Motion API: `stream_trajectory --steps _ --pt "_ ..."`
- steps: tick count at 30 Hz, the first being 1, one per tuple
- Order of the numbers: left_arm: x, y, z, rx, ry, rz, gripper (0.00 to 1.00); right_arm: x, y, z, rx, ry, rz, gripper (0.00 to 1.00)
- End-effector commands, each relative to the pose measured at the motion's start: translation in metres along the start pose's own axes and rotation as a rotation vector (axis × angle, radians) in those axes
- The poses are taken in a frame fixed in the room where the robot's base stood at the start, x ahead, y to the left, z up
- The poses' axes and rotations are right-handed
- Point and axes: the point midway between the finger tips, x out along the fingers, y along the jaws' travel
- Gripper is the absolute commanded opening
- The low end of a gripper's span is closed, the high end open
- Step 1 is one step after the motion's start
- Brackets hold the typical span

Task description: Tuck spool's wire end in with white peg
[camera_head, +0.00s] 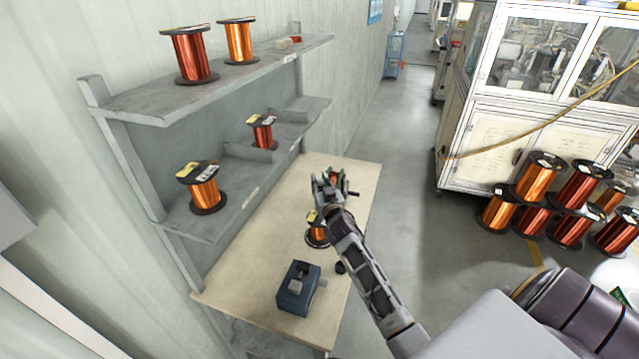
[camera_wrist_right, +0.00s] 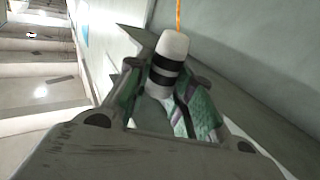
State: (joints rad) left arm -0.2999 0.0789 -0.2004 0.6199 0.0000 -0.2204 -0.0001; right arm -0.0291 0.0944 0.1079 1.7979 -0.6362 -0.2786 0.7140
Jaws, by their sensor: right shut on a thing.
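My right gripper (camera_head: 327,183) is over the far part of the workbench (camera_head: 345,172). In the right wrist view, its green-padded fingers (camera_wrist_right: 165,95) are shut on the white peg (camera_wrist_right: 172,45), which has dark bands. A thin orange strand (camera_wrist_right: 178,14), perhaps wire, shows just beyond the peg's tip; whether they touch is unclear. A copper spool (camera_head: 316,236) stands on the bench, partly hidden by my right arm. Its wire end cannot be made out. A small red and green item and a dark handle (camera_head: 353,194) show beside the gripper, mostly hidden. My left gripper is out of view.
A blue-grey box (camera_head: 297,288) sits at the bench's near end, with a small dark round item (camera_head: 340,267) close by. Wall shelves (camera_head: 225,82) on the left hold several spools. More spools (camera_head: 540,180) are stacked on the floor at right. The aisle floor is clear.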

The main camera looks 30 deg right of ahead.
Motion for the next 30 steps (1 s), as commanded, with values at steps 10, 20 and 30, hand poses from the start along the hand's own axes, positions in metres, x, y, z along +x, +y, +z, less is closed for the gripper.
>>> stream_trajectory --steps 10,20,30 --pt "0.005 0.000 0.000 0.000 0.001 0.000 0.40 0.000 0.000 0.005 0.001 0.000 0.000 0.04" --pt "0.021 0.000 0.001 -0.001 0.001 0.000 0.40 0.000 0.000 0.024 -0.001 0.000 0.000 0.04" --pt "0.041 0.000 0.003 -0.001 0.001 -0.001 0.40 0.000 0.000 0.046 0.000 0.000 0.000 0.04"
